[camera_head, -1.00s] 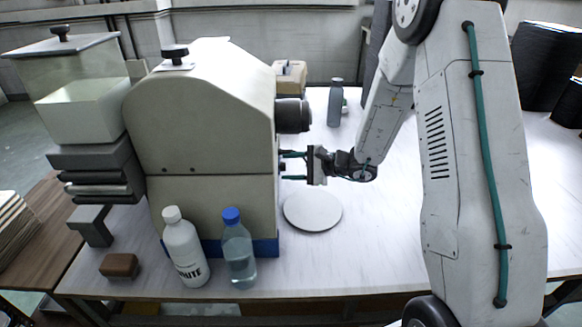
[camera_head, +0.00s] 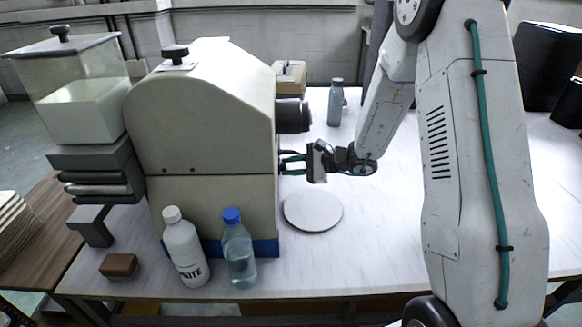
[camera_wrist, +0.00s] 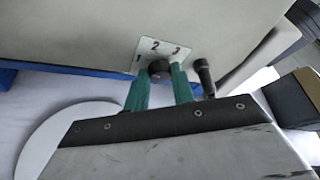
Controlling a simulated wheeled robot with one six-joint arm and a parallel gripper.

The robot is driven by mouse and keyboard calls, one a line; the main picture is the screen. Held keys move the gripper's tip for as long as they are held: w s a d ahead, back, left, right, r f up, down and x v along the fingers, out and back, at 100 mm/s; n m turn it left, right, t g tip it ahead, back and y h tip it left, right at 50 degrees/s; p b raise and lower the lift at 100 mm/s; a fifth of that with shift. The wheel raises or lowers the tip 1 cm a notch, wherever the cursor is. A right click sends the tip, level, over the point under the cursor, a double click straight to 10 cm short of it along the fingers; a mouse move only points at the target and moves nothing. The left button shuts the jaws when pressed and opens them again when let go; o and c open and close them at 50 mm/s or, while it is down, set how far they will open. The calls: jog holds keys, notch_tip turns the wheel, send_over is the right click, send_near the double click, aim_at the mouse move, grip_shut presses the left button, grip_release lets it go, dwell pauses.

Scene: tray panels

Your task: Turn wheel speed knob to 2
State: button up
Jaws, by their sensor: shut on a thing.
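The wheel speed knob (camera_wrist: 159,69) is a small dark round knob on a white label (camera_wrist: 150,48) marked 1, 2 and 3, in the wrist view. My gripper (camera_wrist: 160,80) has its two green fingers on either side of the knob, shut on it. The fingers hide part of the knob, and I cannot tell its pointer's setting. In the head view my gripper (camera_head: 286,163) reaches the right face of the beige machine (camera_head: 210,120), below a dark cylinder. The knob is hidden there.
A black lever (camera_wrist: 205,76) stands just right of my fingers in the wrist view. A round white disc (camera_head: 313,211) lies on the table below my gripper. A white bottle (camera_head: 186,250) and a clear blue-capped bottle (camera_head: 239,252) stand before the machine. A grey bottle (camera_head: 335,103) stands behind.

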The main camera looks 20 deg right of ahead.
jog(key=shift+w+d+r+m+g+y, duration=0.1)
jog(key=shift+w+m+g+y, duration=0.05)
jog(key=shift+m+g, duration=0.8)
jog(key=shift+w+r+m+g+y, duration=0.1)
jog(key=shift+w+m+g+y, duration=0.1)
jog(key=shift+m+g, duration=0.75)
jog(key=shift+w+d+m+g+y, duration=0.15)
jog(key=shift+m+g, duration=0.45)
jog(key=shift+m, duration=0.7)
jog(key=shift+a, duration=0.1)
jog(key=o, duration=1)
jog(key=v, duration=0.8)
jog(key=shift+f, duration=0.1)
